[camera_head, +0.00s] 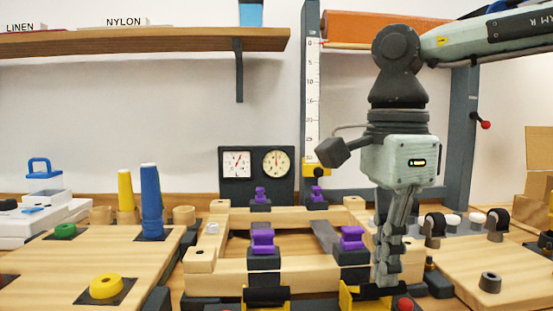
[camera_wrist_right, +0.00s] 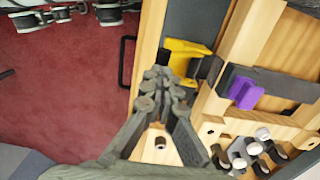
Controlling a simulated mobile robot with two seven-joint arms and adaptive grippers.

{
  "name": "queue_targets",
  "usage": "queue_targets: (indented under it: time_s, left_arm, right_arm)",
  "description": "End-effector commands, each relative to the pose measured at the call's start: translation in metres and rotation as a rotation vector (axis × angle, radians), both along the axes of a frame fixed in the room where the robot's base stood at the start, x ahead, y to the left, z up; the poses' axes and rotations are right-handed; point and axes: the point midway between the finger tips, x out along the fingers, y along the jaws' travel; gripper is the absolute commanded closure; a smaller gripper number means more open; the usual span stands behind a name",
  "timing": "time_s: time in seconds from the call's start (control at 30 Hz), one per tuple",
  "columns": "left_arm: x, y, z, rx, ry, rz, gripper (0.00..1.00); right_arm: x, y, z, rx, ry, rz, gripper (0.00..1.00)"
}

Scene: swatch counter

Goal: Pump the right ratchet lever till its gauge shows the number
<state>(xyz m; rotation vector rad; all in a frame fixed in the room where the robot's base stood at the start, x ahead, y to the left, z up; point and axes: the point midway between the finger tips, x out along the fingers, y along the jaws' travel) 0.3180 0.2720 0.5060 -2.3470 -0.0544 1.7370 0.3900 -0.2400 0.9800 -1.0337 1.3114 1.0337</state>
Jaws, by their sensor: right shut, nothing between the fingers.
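Two dial gauges stand on a dark panel at the back in the head view. The left gauge (camera_head: 237,164) has a white face; the right gauge (camera_head: 276,163) has a cream face with its hand near upright. Their numbers are too small to read. A yellow-and-black part, seemingly the right ratchet lever (camera_head: 350,297), sits at the front edge, partly hidden; its yellow part also shows in the wrist view (camera_wrist_right: 184,55). My right gripper (camera_head: 386,277) points down, shut and empty, just right of that part. I cannot tell whether they touch. My left gripper is out of view.
A similar yellow-and-black part (camera_head: 265,297) is at front centre. A wooden frame (camera_head: 215,275) with purple clamps (camera_head: 262,238) fills the middle. A red button (camera_head: 404,304) lies by my right gripper.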

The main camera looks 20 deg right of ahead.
Motion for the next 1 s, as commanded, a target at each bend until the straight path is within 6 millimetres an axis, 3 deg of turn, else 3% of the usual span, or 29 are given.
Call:
queue_targets:
  time_s: [0.47,0.93,1.0]
  left_arm:
    - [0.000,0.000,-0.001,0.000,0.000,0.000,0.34]
    - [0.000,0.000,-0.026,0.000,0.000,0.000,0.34]
    - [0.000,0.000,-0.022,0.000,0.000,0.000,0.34]
  right_arm:
    - [0.000,0.000,-0.001,0.000,0.000,0.000,1.00]
    - [-0.007,0.001,-0.032,0.000,0.000,0.000,1.00]
    - [-0.006,0.001,-0.028,0.000,0.000,-0.001,1.00]
